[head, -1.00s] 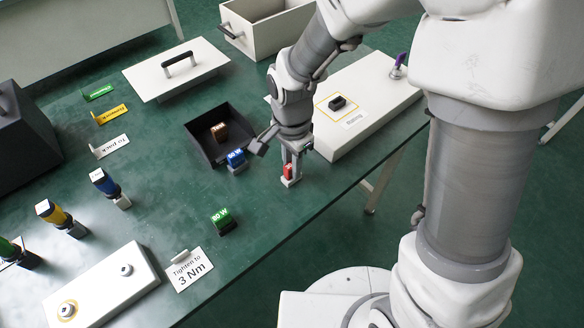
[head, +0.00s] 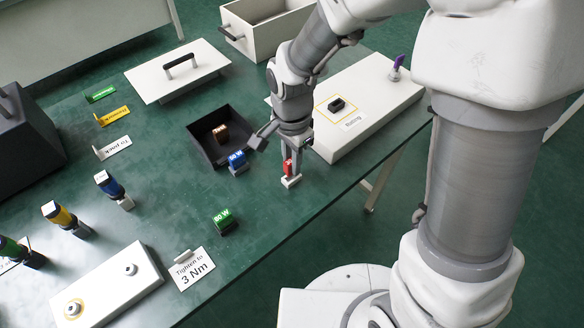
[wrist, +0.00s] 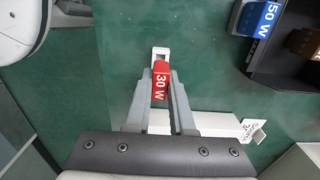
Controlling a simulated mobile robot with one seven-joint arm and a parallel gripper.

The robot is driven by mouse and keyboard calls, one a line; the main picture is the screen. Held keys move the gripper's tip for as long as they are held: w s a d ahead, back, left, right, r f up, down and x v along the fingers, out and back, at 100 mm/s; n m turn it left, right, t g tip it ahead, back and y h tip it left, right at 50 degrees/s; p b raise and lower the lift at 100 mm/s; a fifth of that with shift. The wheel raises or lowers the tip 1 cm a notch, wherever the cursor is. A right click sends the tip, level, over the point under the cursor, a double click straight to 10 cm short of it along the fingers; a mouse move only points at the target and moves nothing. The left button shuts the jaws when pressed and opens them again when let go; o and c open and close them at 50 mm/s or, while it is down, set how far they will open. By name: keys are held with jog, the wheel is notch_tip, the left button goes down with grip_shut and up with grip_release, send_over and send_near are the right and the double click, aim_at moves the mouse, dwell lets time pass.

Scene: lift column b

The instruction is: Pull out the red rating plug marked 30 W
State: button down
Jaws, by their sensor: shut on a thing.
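The red plug marked 30 W (wrist: 160,82) is between the fingers of my gripper (wrist: 161,98), which is shut on it. In the head view the red plug (head: 288,167) is upright, just above a small white holder (head: 291,182) near the table's front edge. The holder also shows in the wrist view (wrist: 160,53), just beyond the plug. I cannot tell whether the plug's lower end is fully clear of the holder. My gripper (head: 290,165) points down, partly hidden by the wrist in the head view.
A dark tray (head: 197,143) holds a brown plug (head: 221,133); a blue plug (head: 237,160) is at its front corner. A green plug (head: 224,220) stands to the front left. A white box (head: 380,108) with a black part lies right. Green table is clear between.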

jog(key=shift+r+p, duration=1.3)
jog(key=shift+r, duration=0.6)
